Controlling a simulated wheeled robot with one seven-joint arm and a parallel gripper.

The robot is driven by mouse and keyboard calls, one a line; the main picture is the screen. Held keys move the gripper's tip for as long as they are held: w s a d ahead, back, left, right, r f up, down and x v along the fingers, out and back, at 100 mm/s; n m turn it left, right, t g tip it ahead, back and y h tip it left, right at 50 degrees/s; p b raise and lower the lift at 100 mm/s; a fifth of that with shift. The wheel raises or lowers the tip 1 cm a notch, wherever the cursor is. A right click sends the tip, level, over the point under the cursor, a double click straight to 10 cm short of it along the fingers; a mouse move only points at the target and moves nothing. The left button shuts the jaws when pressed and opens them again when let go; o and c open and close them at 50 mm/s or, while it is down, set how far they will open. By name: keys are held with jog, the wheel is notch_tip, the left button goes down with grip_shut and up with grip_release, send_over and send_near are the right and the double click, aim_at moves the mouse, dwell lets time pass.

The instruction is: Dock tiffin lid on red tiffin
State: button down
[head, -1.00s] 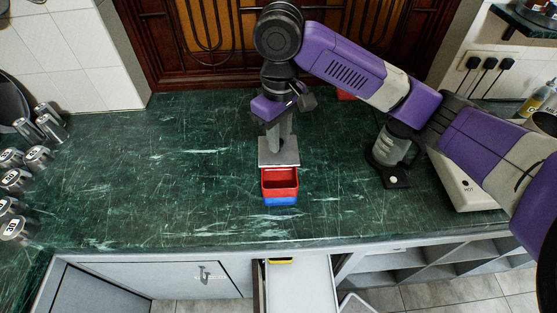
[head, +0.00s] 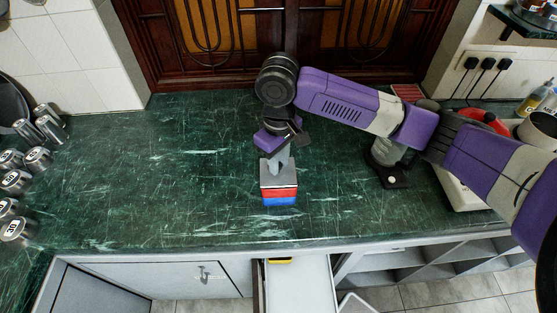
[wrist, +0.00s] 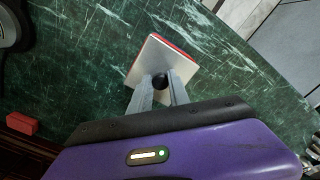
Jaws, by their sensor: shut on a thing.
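The grey square tiffin lid (head: 278,173) is over the top of the red tiffin (head: 279,192), covering its opening. In the wrist view the lid (wrist: 149,58) shows a thin red edge of the tiffin (wrist: 180,49) along one side; I cannot tell whether it is fully seated. The red tiffin stands on a blue tiffin (head: 279,201) on the green counter. My gripper (head: 278,164) is above the lid, shut on its dark round knob (wrist: 160,81). In the wrist view my gripper (wrist: 160,88) has a finger on either side of the knob.
The green marble counter (head: 190,170) is clear around the stack. Several metal canisters (head: 38,158) stand at the far left. An open drawer (head: 300,275) juts out below the front edge.

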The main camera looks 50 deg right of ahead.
jog(key=shift+f, duration=0.15)
jog(key=c, duration=1.2)
grip_release()
jog(key=shift+c, duration=0.2)
